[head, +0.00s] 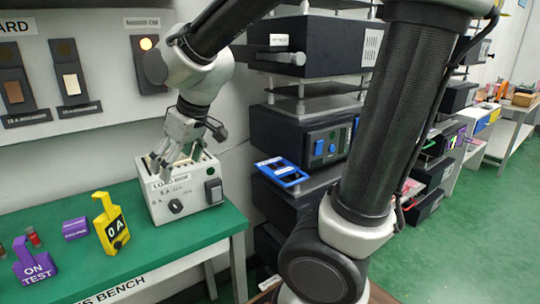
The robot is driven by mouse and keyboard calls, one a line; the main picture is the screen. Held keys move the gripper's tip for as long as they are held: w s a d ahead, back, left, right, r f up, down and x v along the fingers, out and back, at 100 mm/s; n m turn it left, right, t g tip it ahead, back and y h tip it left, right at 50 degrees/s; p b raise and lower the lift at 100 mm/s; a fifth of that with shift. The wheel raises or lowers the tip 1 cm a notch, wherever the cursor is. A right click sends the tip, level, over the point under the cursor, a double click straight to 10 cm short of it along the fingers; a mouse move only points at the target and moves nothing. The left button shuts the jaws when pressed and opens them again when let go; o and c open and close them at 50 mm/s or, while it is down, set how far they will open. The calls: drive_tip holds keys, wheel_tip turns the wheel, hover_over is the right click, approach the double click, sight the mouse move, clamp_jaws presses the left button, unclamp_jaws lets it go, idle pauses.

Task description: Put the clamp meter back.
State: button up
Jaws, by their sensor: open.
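The clamp meter appears to be the yellow device (112,228) with a hooked top and a black "0 A" face. It stands on the green bench (190,238), to the left of the grey load box. My gripper (160,160) is open above the left part of the load box (185,196). It is above and to the right of the yellow meter and apart from it. No object shows between its fingers, though they are small in the picture. Whether the fingers touch the box cannot be told.
A purple "ON TEST" tag (36,265), a purple block (75,228) and a small red piece (33,237) are on the bench's left. A wall panel (105,60) with switches is behind.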

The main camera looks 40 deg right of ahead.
drive_tip(key=s+d+r+m+h, duration=0.2)
drive_tip(key=s+d+m, duration=0.3)
drive_tip(key=s+d, duration=1.1)
drive_tip(key=shift+d+r+m+h, duration=0.3)
drive_tip(key=shift+d+r+m, duration=0.1)
drive_tip(key=shift+d, duration=0.35)
